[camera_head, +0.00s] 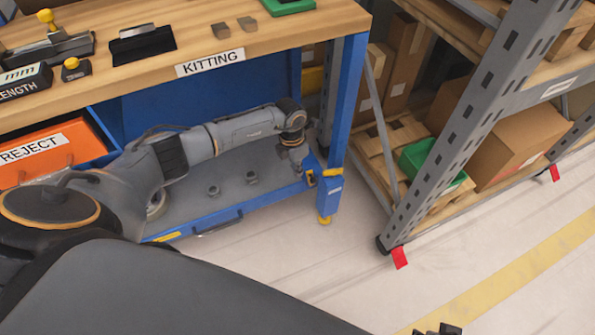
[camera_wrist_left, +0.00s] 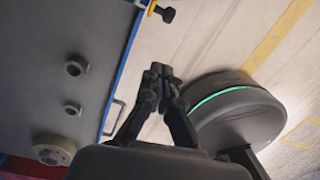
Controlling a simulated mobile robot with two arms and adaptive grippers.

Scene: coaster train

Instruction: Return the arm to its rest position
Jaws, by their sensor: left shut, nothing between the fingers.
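My left arm (camera_head: 240,128) reaches in from the left over the grey lower shelf of the kitting bench (camera_head: 225,210). Its wrist bends down near the bench's front right leg. My left gripper (camera_head: 311,174) is small there; the left wrist view shows it (camera_wrist_left: 158,74) shut and empty, its tips together over the floor just outside the shelf's blue edge. Small dark parts at the bottom edge of the head view may be my right gripper (camera_head: 442,329); their state is unclear.
Two ring-like parts, one (camera_head: 213,190) and another (camera_head: 251,177), stand on the lower shelf. An orange reject bin (camera_head: 40,152) is at left. A blue bench leg (camera_head: 349,95) stands close to my left wrist. A rack upright (camera_head: 480,120) is further right; pale floor lies in front.

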